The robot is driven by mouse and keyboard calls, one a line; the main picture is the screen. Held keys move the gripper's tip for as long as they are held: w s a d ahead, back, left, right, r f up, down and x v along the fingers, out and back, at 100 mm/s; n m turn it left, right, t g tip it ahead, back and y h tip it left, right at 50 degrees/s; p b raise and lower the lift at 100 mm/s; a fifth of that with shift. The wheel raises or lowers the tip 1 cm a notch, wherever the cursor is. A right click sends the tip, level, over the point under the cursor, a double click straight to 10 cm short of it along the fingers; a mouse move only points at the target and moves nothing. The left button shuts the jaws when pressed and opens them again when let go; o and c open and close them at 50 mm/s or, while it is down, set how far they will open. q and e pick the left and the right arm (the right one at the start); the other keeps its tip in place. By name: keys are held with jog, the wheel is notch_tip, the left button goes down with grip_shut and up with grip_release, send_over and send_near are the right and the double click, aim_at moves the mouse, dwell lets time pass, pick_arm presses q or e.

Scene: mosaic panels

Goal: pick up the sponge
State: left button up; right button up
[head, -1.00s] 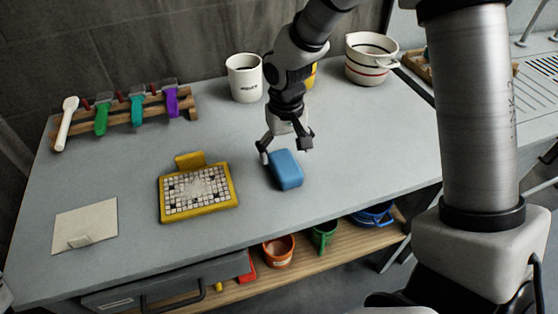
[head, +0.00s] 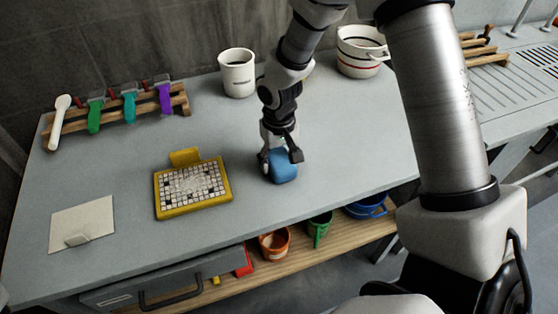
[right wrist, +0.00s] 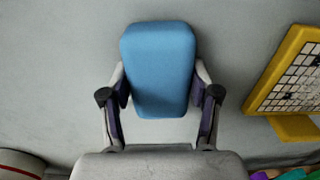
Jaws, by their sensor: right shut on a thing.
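The blue sponge (head: 284,168) is on the grey table, right of the mosaic panel in the head view. My right gripper (head: 281,159) comes down over it from above, its two fingers at the sponge's sides and hiding its far part. In the right wrist view the sponge (right wrist: 159,65) sits between the two fingertips of my right gripper (right wrist: 160,97), which are closed on its sides. I cannot tell whether the sponge still touches the table. My left gripper is not in view.
A yellow-framed mosaic panel (head: 193,213) lies left of the sponge. A white card (head: 82,225) lies further left. A wooden rack (head: 121,112) with coloured tools, a white mug (head: 238,79) and a striped pot (head: 359,56) stand at the back.

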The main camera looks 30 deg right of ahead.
aim_at(279, 160)
jog(key=shift+w+r, duration=0.15)
jog(key=shift+r, duration=0.25)
jog(key=r, duration=0.1)
jog(key=s+r, duration=0.1)
jog(key=shift+a+r+b, duration=0.3)
jog(key=shift+b, duration=0.05)
jog(key=s+a+b, duration=0.1)
jog(key=s+a, duration=0.3)
jog(key=s, duration=0.2)
jog(key=s+a+r+b, duration=0.1)
jog(key=s+a+b, duration=0.1)
jog(key=s, duration=0.5)
jog(key=shift+a+r, duration=0.25)
jog(key=shift+a, duration=0.65)
jog(key=shift+w, duration=0.1)
jog(key=shift+c, duration=0.7)
